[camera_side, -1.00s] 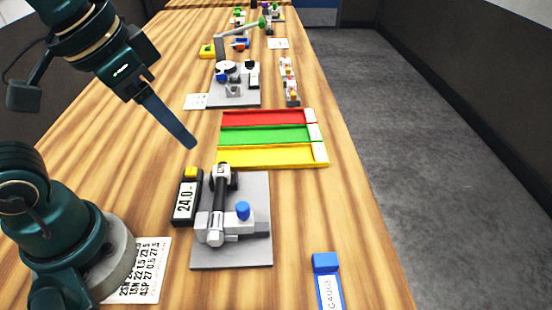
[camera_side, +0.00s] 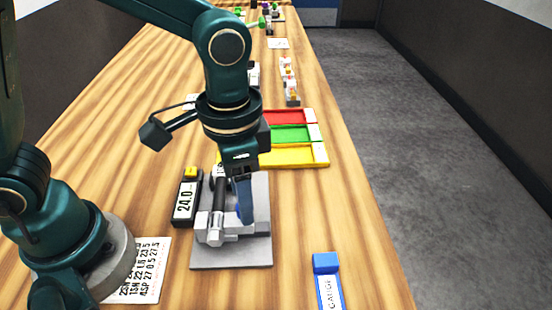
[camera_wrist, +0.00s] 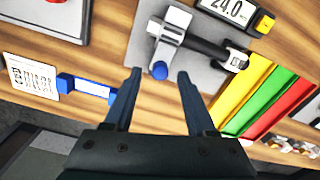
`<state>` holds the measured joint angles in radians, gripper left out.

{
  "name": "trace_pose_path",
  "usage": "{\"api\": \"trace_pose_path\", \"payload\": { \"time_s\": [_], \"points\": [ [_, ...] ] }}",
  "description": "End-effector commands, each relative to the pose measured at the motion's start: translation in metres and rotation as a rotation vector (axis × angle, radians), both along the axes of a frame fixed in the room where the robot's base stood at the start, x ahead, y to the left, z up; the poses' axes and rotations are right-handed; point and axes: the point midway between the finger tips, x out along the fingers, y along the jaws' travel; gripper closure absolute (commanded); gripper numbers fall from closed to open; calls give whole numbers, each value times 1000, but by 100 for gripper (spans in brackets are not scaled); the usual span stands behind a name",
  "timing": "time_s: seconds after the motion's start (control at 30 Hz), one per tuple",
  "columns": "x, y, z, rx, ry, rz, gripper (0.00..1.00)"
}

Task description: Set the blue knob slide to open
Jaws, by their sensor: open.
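The blue knob (camera_wrist: 159,70) sits on a light grey slide block of the fixture on a grey base plate (camera_side: 230,255). In the wrist view it shows between my two fingertips, with a gap on each side. In the side view the knob is hidden behind my fingers. My gripper (camera_wrist: 160,76) is open and points down over the fixture; in the side view my gripper (camera_side: 244,215) is at the slide's right part. I cannot tell whether the fingertips reach down to the knob's height. A dark bar (camera_side: 219,200) runs along the fixture left of my fingers.
A black display (camera_side: 187,197) reading 24.0 stands left of the plate. Red, green and yellow trays (camera_side: 318,155) lie behind it. A blue gauge (camera_side: 326,263) lies at the front right. A printed card (camera_side: 150,270) lies near my base. The wood between plate and gauge is clear.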

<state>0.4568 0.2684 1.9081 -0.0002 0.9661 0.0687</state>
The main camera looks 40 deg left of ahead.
Motion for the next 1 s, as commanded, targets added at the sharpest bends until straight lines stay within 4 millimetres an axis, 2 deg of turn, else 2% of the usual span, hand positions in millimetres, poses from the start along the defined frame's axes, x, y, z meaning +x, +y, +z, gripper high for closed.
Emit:
{"api": "trace_pose_path", "payload": {
  "time_s": [0.13,0.4,0.53,0.57,1.0],
  "points": [
    [-1,0,-11,1,2,1,44],
    [0,0,-12,-1,-1,1,44],
    [0,0,-12,-1,-1,1,93],
    [0,0,-12,-1,-1,1,100],
    [0,0,-12,-1,-1,1,100]
  ]
}}
